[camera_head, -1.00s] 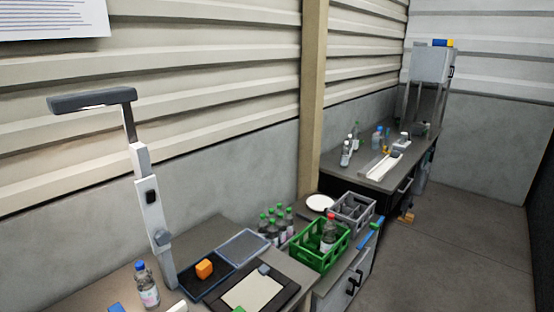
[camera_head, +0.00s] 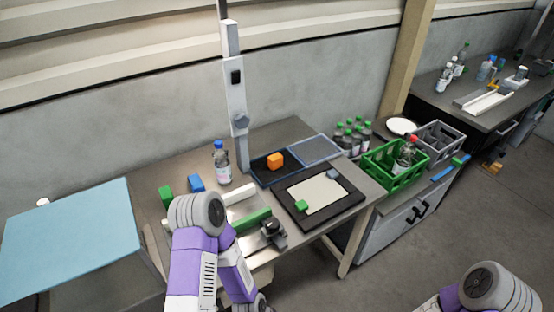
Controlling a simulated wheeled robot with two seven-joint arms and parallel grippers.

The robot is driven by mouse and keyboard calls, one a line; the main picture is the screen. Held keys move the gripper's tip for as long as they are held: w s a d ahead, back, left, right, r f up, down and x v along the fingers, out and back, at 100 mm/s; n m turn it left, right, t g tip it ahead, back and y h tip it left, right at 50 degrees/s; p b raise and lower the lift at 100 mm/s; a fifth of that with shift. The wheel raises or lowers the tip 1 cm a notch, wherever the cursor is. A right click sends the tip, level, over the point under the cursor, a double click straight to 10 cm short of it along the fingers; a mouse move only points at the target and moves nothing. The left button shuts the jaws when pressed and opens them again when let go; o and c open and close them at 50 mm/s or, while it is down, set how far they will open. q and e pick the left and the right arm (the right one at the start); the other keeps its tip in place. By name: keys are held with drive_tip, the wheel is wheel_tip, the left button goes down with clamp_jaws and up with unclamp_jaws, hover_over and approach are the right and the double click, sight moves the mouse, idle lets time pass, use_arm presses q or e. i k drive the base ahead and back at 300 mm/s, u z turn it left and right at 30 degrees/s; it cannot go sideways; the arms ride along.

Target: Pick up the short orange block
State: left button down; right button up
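The short orange block (camera_head: 275,160) sits in a dark blue-black tray (camera_head: 262,178) on the table, at the foot of a pale upright post. It stands clear of other objects. My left arm (camera_head: 200,225) reaches in at the bottom left of the middle, bent, in front of the table; its gripper is not visible. My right arm (camera_head: 490,290) shows only at the bottom right corner, and its gripper is out of view too.
The post (camera_head: 234,90) rises behind the tray. A bottle (camera_head: 221,163), blue block (camera_head: 196,183) and green block (camera_head: 166,196) stand left. A clear tray (camera_head: 312,150), dark framed board (camera_head: 345,202) and green crate (camera_head: 385,180) lie right. A dark device (camera_head: 272,230) sits near the front edge.

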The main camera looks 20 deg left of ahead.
sight(275, 161)
drive_tip(key=z, duration=1.35)
drive_tip(key=i, duration=1.8)
drive_tip(key=u, duration=3.05)
